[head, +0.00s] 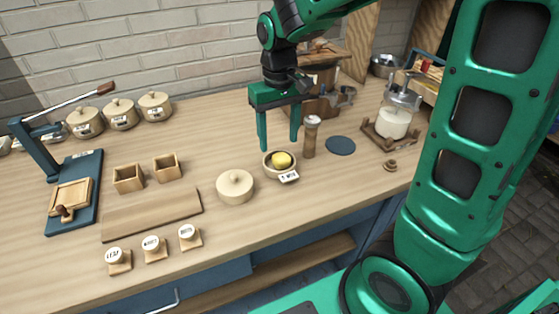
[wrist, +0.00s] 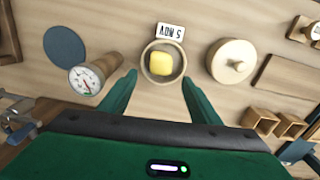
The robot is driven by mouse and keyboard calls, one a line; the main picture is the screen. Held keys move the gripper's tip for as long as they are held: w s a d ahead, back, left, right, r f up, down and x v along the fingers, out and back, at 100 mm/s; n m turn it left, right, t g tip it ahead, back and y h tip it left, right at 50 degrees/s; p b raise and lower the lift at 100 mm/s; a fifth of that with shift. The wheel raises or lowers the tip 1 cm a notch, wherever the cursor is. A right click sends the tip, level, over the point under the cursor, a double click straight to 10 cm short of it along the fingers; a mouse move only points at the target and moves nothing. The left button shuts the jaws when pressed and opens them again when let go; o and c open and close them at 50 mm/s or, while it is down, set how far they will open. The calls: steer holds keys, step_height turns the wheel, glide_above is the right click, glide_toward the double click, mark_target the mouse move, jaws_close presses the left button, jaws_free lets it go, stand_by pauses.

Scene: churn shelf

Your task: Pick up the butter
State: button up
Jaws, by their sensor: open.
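The butter (head: 282,159) is a small yellow lump in a round wooden bowl (head: 268,168) with a white label at its front. In the wrist view the butter (wrist: 161,63) lies inside the bowl (wrist: 146,78), just beyond my fingertips. My gripper (head: 279,146) is open and empty, pointing down above and slightly behind the bowl. In the wrist view my gripper (wrist: 161,80) has its fingers spread wider than the bowl, one on each side. The fingers look apart from the butter.
A wooden post with a dial (wrist: 86,79) stands close beside the bowl, near one finger. A round lidded pot (head: 235,187) stands on the other side. A blue disc (head: 341,145) and a glass churn (head: 394,120) are to the right. The counter in front of the bowl is clear.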

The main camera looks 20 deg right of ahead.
mark_target(279, 154)
steer(key=shift+f, duration=2)
steer(key=shift+c, duration=0.6)
steer(key=c, duration=1)
steer(key=shift+o, duration=0.2)
steer(key=shift+r, duration=0.1)
